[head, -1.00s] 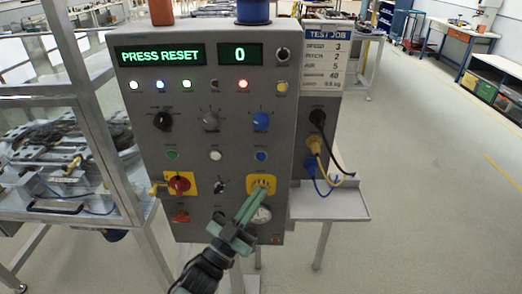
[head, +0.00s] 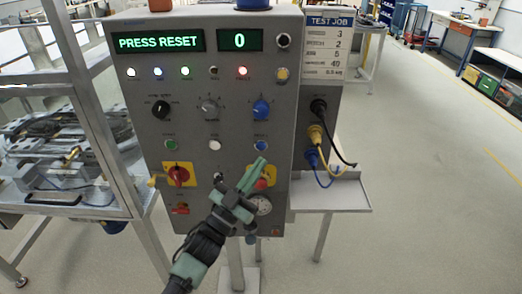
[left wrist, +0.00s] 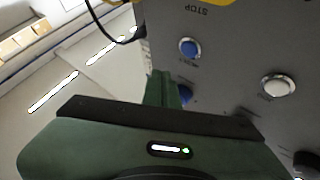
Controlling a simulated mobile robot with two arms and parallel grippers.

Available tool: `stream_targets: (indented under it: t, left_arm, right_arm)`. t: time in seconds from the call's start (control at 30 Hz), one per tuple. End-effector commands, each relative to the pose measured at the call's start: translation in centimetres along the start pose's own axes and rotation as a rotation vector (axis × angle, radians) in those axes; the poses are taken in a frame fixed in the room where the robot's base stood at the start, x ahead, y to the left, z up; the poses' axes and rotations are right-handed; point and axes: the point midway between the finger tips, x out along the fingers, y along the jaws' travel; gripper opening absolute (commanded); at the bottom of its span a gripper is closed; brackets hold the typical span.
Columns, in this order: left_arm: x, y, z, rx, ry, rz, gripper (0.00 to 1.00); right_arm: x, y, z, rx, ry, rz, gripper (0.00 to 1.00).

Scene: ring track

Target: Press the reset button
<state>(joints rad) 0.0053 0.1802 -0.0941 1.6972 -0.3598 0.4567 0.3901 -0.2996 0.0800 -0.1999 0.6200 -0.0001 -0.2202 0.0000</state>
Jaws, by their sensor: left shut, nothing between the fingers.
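The grey control panel (head: 225,105) shows "PRESS RESET" on its green display (head: 160,42). The reset button (head: 260,145) is a small round blue button on the right side of the panel. It also shows in the left wrist view (left wrist: 189,47), clear of my fingers. My left gripper (head: 262,161) is shut and empty. In the head view its fingertips appear just below the blue button. The gap between fingertips and panel is hard to judge. In the left wrist view the fingers (left wrist: 162,88) partly cover a blue knob. My right gripper is not in view.
A white button (head: 215,146) and a green button (head: 171,145) sit left of the reset button. A red stop button (head: 262,184) on a yellow plate is below, partly behind my gripper. Cables and a small shelf (head: 330,196) are at the right.

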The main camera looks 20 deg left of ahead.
Motion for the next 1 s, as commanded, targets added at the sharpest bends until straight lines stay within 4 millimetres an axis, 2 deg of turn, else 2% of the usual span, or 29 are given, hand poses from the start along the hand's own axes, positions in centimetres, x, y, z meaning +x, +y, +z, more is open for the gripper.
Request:
stream_targets:
  t: [0.1, 0.33, 1.0]
  left_arm:
    - [1.1, -0.8, 1.0, 0.003, 0.001, 0.001, 0.0]
    - [2.3, -1.7, 1.7, 0.001, 0.0, 0.001, 0.0]
    - [2.5, -1.8, 1.8, 0.001, -0.001, 0.0, 0.0]
  right_arm:
    - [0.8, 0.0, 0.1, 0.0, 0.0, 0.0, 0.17]
    - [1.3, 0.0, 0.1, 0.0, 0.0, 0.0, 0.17]
    - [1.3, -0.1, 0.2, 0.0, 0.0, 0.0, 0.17]
